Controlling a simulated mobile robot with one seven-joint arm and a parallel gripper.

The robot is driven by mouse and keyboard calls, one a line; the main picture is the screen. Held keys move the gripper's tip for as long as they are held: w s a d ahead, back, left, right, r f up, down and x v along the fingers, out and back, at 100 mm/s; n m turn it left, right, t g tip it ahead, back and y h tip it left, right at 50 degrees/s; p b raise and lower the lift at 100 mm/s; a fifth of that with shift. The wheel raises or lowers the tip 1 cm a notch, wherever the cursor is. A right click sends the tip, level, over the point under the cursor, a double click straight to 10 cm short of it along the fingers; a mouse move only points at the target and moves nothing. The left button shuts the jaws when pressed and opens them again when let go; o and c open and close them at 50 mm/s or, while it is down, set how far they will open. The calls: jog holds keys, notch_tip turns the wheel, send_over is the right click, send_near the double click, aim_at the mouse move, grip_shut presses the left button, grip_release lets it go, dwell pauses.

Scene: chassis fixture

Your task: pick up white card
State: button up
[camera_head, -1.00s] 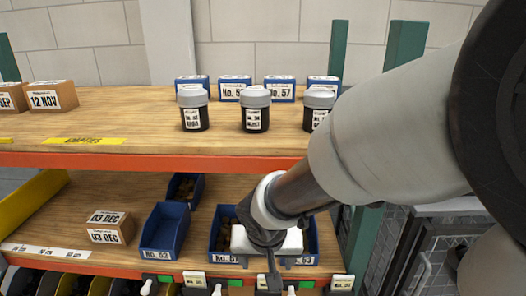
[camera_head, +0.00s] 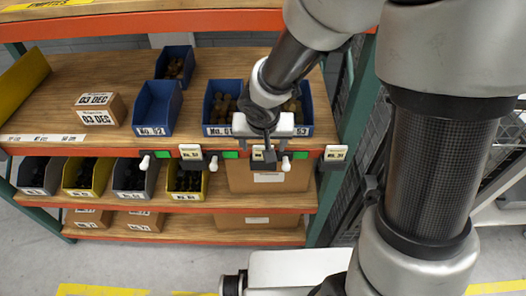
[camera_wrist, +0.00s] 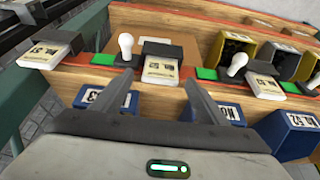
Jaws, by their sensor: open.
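Several white cards with dark print sit in dark holders along the orange shelf edge. The middle card (camera_head: 257,153) is partly hidden behind my gripper in the head view. In the wrist view this card (camera_wrist: 160,70) lies just beyond and between my two fingertips. My gripper (camera_wrist: 158,84) is open and empty, its fingers apart and not visibly touching the card. In the head view my gripper (camera_head: 268,151) hangs in front of the blue bins at the shelf edge. Another card (camera_head: 190,151) is to its left and one (camera_head: 335,153) to its right.
White knobs (camera_wrist: 125,45) and green tags (camera_wrist: 103,59) stand beside the card holders. Blue bins (camera_head: 155,108) holding brown parts and a box (camera_head: 97,108) are on the shelf. Yellow and grey bins (camera_head: 88,178) fill the shelf below. A green post (camera_head: 352,130) is at the right.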

jog(key=c, duration=1.4)
